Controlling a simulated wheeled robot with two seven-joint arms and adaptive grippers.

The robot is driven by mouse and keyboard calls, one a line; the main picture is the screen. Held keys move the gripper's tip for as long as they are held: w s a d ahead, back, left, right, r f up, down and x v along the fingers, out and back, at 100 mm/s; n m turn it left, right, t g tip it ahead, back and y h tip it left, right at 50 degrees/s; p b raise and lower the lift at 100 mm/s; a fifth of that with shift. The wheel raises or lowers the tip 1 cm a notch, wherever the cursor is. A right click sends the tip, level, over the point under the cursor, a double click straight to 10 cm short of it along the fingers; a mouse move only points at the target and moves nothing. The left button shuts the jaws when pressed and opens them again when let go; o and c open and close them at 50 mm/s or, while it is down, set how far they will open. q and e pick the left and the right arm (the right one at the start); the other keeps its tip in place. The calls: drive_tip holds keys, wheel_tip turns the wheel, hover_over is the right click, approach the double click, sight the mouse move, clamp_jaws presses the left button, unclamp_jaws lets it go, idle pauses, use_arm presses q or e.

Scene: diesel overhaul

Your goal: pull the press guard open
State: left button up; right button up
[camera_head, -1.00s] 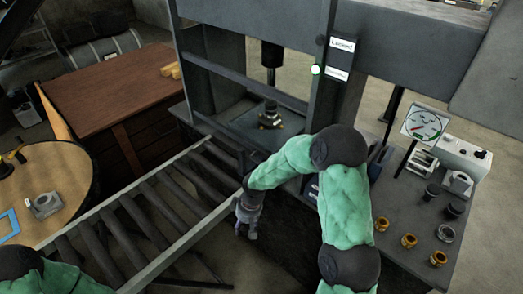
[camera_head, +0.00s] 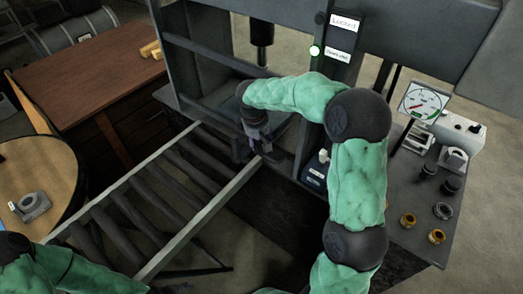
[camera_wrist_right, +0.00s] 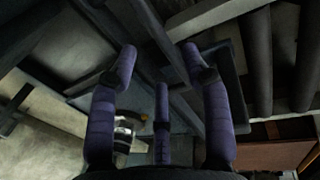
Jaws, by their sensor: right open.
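The press guard (camera_head: 207,59) is a dark frame with a long crossbar at the front of the grey press, and it appears closed across the opening. My right gripper (camera_head: 252,150) points down in front of the press, at the end of the roller conveyor, partly hidden by its own arm. In the right wrist view my right gripper (camera_wrist_right: 160,65) has its dark purple fingers spread. A dark bar passes behind or between them; I cannot tell whether they touch it. My left arm shows at the lower left, but its gripper is out of frame.
The roller conveyor (camera_head: 208,208) runs up to the press. A gauge (camera_head: 423,103) and several brass and dark parts stand on the right bench (camera_head: 391,246). A wooden desk (camera_head: 85,80) stands left.

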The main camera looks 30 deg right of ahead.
drive_tip(key=shift+w+d+f+b, duration=0.1)
drive_tip(key=shift+d+f+b, duration=0.15)
drive_tip(key=shift+f, duration=0.75)
drive_tip(key=shift+w+d+f+b, duration=0.1)
drive_tip(key=shift+f+b, duration=0.15)
drive_tip(key=shift+f, duration=0.75)
drive_tip(key=shift+s, duration=0.1)
clamp_jaws()
